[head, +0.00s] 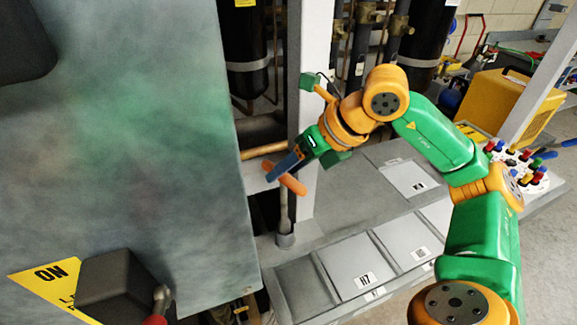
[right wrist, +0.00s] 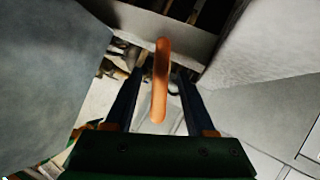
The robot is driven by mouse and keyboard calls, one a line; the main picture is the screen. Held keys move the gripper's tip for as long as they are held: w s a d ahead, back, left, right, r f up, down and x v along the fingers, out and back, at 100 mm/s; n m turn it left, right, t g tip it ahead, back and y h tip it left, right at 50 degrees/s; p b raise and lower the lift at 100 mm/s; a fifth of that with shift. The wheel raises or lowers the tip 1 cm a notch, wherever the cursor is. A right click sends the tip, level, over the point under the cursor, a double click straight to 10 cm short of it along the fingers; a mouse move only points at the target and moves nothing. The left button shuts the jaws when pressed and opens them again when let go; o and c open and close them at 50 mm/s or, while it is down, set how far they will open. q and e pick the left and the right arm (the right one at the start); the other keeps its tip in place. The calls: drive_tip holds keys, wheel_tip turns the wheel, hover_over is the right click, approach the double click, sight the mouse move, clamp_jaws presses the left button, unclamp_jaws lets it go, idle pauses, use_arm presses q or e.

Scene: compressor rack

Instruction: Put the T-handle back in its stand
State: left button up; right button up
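The T-handle has an orange crossbar (head: 293,184) and a grey shaft (head: 284,212). It stands about upright, and its shaft runs down into the mouth of a short grey round stand (head: 285,240); how deep it sits is hidden. My right gripper (head: 276,174) is at the crossbar. In the right wrist view the crossbar (right wrist: 160,85) lies between the two dark fingers (right wrist: 157,78), with a gap on each side, so the gripper is open around it and not clamped. My left gripper is in neither view.
A large mottled green-grey panel (head: 130,130) fills the left, close to the gripper. A pale upright post (head: 308,110) stands just behind the handle. Grey lidded bins (head: 355,262) lie to the right. A tool holder (head: 520,165) stands at far right.

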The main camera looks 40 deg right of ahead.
wheel_tip(320, 180, up, 2)
drive_tip(key=shift+w+r+p, duration=0.1)
drive_tip(key=shift+r+p, duration=0.05)
drive_tip(key=shift+p, duration=0.95)
drive_tip(key=v, duration=1.1)
drive_tip(key=shift+s+d+p, duration=0.2)
drive_tip(key=shift+s+p, duration=0.1)
